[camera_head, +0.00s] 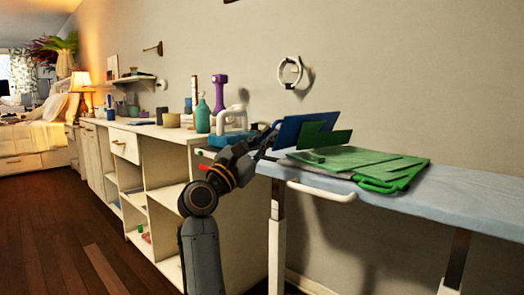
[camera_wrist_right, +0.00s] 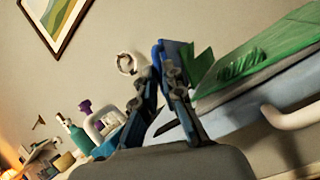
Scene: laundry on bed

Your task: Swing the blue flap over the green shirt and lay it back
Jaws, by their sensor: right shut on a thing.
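The blue flap (camera_head: 298,128) stands raised and tilted at the left end of the green shirt, in front of the wall. Its edge also shows in the right wrist view (camera_wrist_right: 172,50). The green shirt (camera_head: 362,161) lies mostly flat on the table, with a green part (camera_head: 325,138) standing up against the flap. The shirt fills the upper right of the wrist view (camera_wrist_right: 265,52). My right gripper (camera_head: 272,138) is at the flap's left edge, shut on it; its fingers (camera_wrist_right: 164,62) close around the edge in the wrist view. My left gripper is out of view.
The light blue table top (camera_head: 460,190) is bare to the right, with a white handle (camera_head: 321,192) at its front edge. To the left stands a white shelf unit (camera_head: 165,160) with a green bottle (camera_head: 202,115) and a purple dumbbell (camera_head: 219,92). A wall ring (camera_head: 290,73) hangs above.

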